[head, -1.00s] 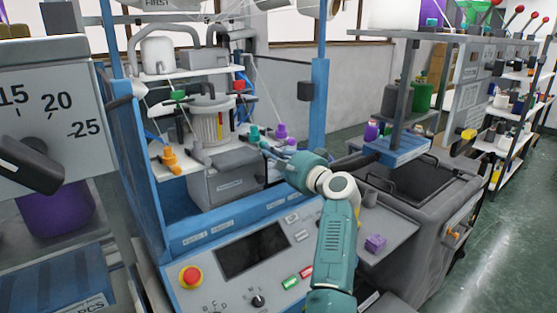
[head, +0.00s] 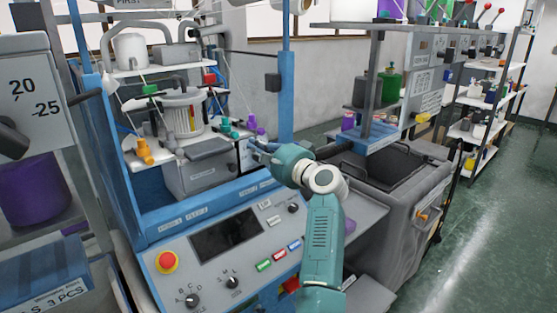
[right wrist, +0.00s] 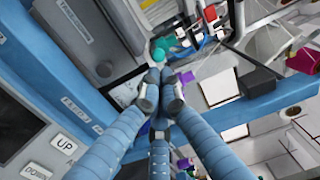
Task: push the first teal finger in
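The teal finger (head: 226,125) is a small peg at the right end of the machine's white shelf, with a purple one (head: 251,121) to its right. In the right wrist view a teal piece (right wrist: 160,52) shows just beyond my fingertips. My right gripper (head: 256,146) reaches in from the lower right, near the teal and purple pegs. In the right wrist view its fingers (right wrist: 162,88) are drawn together with nothing seen between them. Whether they touch the teal piece cannot be told. My left gripper is not in view.
An orange peg (head: 143,151) stands at the shelf's left end. The blue-framed control panel (head: 226,234), with a red emergency button (head: 167,262), lies below. A grey cabinet (head: 395,225) stands at right. Thin threads run above the shelf.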

